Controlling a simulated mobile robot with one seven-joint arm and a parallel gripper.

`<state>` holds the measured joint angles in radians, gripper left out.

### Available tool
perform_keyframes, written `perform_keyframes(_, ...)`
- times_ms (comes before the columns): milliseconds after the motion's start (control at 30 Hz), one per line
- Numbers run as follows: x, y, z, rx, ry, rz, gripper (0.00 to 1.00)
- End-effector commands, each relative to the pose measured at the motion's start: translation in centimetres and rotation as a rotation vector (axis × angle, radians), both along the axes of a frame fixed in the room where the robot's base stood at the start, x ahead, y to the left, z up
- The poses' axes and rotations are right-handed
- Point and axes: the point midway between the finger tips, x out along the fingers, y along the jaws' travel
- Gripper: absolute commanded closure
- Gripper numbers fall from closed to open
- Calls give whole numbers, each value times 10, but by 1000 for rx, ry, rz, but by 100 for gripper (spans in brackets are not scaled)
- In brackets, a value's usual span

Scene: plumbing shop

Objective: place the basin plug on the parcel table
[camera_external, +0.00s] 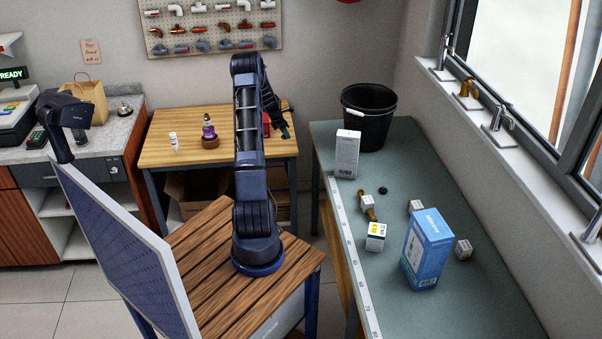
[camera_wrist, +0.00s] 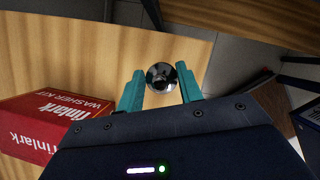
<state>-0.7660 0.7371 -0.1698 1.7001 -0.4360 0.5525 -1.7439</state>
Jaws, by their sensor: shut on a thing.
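My gripper (camera_external: 285,132) is at the right end of the wooden table, beside the red washer kit box. In the wrist view its two teal fingers (camera_wrist: 160,92) are shut on a round, shiny dark chrome piece, which looks like the basin plug (camera_wrist: 161,76). The plug shows over the wooden top near its edge; its height above it is unclear. In the external view the plug cannot be made out. The wooden table (camera_external: 165,157) and the green-topped table (camera_external: 320,130) both show; no label tells which is the parcel table.
The red washer kit box (camera_wrist: 40,122) lies left of my fingers. A purple bottle (camera_external: 208,130) and a white bottle (camera_external: 174,142) stand on the wooden table. The green table holds a black bucket (camera_external: 368,118), a blue box (camera_external: 427,250), a white box (camera_external: 346,155) and several small boxes.

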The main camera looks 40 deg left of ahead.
Motion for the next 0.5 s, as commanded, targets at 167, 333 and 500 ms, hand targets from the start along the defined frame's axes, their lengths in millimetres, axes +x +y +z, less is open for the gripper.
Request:
perform_keyframes(167, 0, -1, -9, -1, 0, -1, 87)
perform_keyframes(333, 0, -1, -29, -2, 2, -1, 87)
perform_keyframes(500, 0, 0, -47, -1, 0, 0, 87)
